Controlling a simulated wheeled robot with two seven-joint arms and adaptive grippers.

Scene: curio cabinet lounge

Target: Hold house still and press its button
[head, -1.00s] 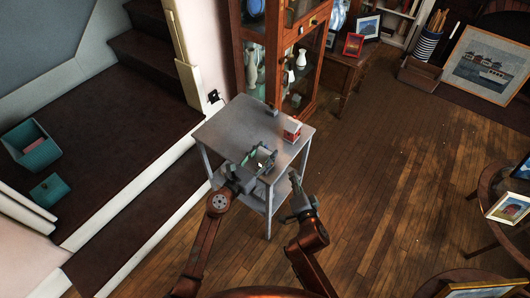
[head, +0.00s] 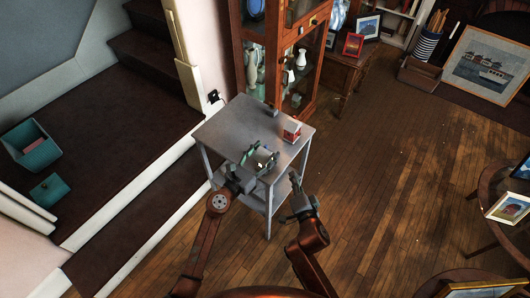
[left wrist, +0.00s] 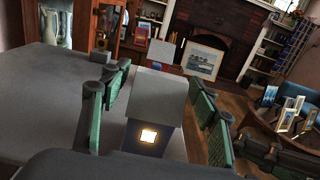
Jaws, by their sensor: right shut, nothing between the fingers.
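A small grey-roofed house (left wrist: 157,95) with a lit yellow square on its near wall stands on the grey table (head: 232,120). It sits between the fingers of my left gripper (left wrist: 163,103) in the left wrist view, with gaps visible on both sides, so the gripper looks open around it. In the head view my left gripper (head: 260,158) is over the table's near part and partly hides the house. I cannot make out a button for certain. My right gripper (head: 296,178) is shut and empty, just off the table's right edge.
A glass-fronted wooden cabinet (head: 283,55) stands behind the table. Wooden floor (head: 400,160) lies open to the right.

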